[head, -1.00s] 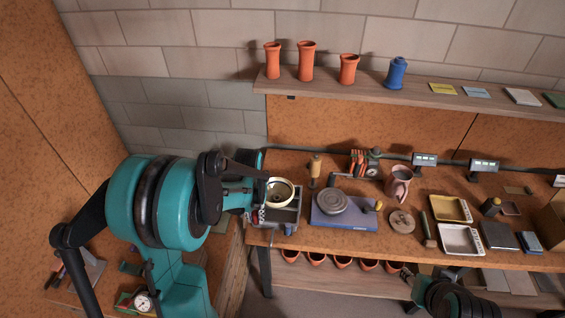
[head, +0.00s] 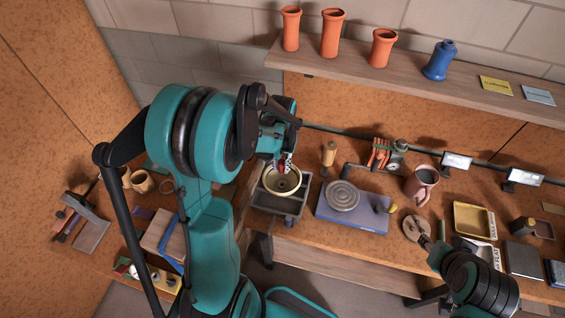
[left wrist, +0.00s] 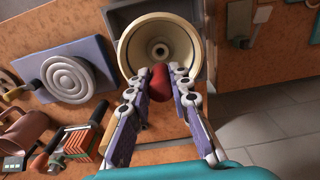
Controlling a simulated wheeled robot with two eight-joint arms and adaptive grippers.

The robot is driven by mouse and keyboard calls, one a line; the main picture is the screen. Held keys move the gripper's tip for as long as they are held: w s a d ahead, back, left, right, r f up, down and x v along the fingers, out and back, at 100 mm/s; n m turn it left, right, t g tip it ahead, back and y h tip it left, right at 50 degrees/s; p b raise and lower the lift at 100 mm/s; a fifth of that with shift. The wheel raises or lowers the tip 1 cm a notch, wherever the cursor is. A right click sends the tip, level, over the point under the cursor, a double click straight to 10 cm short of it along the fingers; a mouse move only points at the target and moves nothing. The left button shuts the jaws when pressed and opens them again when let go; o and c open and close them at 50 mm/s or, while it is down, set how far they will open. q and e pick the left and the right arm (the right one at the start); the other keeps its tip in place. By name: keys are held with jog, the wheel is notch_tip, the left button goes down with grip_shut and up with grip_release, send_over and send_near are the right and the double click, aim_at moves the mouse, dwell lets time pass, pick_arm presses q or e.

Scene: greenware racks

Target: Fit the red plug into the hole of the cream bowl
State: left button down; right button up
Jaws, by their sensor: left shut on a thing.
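The cream bowl (head: 269,188) sits in a grey tray at the left end of the bench. Its round hole shows in the middle of the bowl (left wrist: 160,24) in the left wrist view. My left gripper (head: 286,162) is shut on the red plug (left wrist: 160,84) and holds it at the bowl's near rim in that view, offset from the hole. Whether the plug touches the bowl I cannot tell.
The grey tray (head: 292,207) has other compartments in front of the bowl. A blue board (head: 364,219) with a grey ringed disc stands to its right. A brown mug (head: 420,184) and a yellow tray (head: 473,218) lie farther right. A shelf (head: 400,75) with terracotta pots runs above.

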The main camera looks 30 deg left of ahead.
pick_arm(q)
jog(key=shift+f, duration=0.15)
notch_tip(320, 180, down, 6)
jog(key=b, duration=0.5)
jog(key=shift+r+b, duration=0.2)
jog(key=shift+b, duration=0.1)
jog(key=shift+f, duration=0.15)
jog(key=shift+f, duration=0.35)
jog(key=shift+f, duration=0.65)
dwell(1.8)
